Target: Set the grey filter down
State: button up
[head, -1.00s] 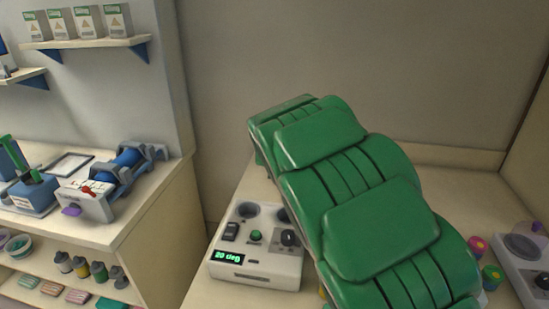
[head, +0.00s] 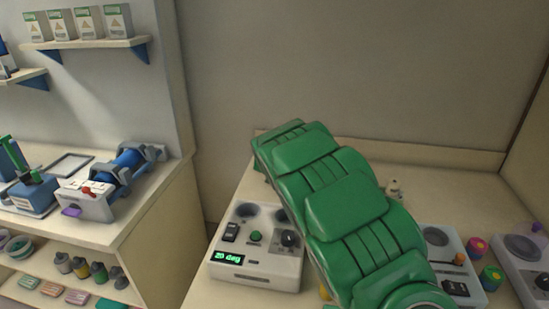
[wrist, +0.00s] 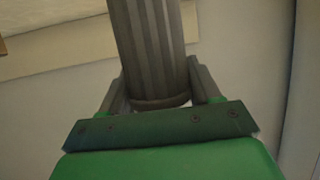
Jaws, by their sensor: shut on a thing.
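The grey filter (wrist: 148,42) is a ribbed grey cylinder in the wrist view. My gripper (wrist: 163,88) is shut on it, with one finger on each side near its lower end in the picture. The filter reaches up out of the top of the wrist view, so its far end is not seen. In the head view my green arm hides the gripper and the filter. I cannot tell whether the filter touches any surface.
A white device with a green display (head: 257,248) stands left of my arm. Another device (head: 450,262) and pink-and-green containers (head: 491,278) stand to the right. A shelf unit with a blue roller machine (head: 128,164) is at left. The back right counter (head: 450,195) looks clear.

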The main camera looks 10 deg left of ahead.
jog(key=shift+w+f, duration=0.25)
jog(key=shift+f, duration=1.5)
jog(key=shift+f, duration=0.15)
jog(key=o, duration=1.2)
jog(key=shift+c, duration=0.2)
jog(key=shift+r, duration=0.2)
jog(key=v, duration=1.2)
jog(key=shift+s+f, duration=0.1)
